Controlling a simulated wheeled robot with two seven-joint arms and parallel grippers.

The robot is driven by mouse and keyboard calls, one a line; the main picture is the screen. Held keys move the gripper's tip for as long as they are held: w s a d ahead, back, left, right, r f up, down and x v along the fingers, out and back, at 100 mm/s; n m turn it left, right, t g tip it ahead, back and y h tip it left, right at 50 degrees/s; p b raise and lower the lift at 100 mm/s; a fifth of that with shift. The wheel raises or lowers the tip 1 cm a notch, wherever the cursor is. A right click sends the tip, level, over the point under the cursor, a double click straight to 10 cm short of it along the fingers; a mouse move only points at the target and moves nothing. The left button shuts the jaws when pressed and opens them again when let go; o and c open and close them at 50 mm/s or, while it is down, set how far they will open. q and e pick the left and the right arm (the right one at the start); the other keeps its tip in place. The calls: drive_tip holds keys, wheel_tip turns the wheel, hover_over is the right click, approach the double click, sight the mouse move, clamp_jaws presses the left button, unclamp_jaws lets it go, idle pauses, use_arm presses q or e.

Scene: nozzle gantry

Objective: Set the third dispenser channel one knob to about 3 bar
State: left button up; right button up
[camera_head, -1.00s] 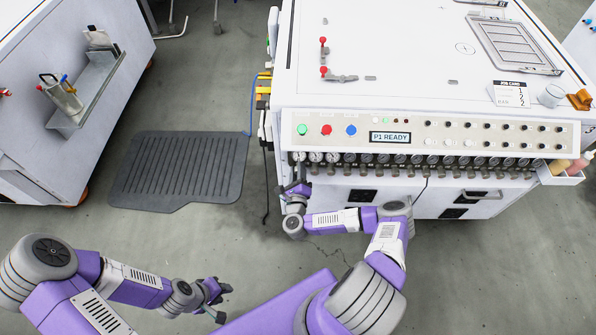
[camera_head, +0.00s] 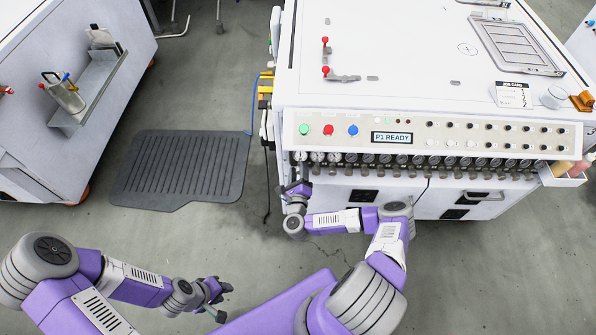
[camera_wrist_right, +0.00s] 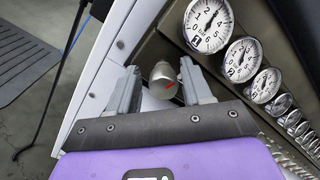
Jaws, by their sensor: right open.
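In the right wrist view a round metal knob (camera_wrist_right: 163,78) with a red mark stands between the two fingers of my right gripper (camera_wrist_right: 160,92). The fingers are open, one on each side of it; I cannot tell whether either touches it. The nearest gauge (camera_wrist_right: 208,26), scaled 0 to 6, is up and right of the knob; its needle points upward, exact value unclear. In the head view my right gripper (camera_head: 299,187) is below the left end of the gauge row (camera_head: 317,157). My left gripper (camera_head: 212,295) is apart from the machine, fingers spread, empty.
More gauges and knobs run to the right along the white machine (camera_head: 390,95). Its panel (camera_head: 450,133) has coloured buttons and a "P1 READY" display (camera_head: 391,137). A drawer handle (camera_head: 483,196) is lower right. A dark mat (camera_head: 180,168) lies on the floor, with free floor around it.

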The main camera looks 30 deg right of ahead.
drive_tip(key=shift+d+r, duration=0.2)
drive_tip(key=shift+d, duration=0.1)
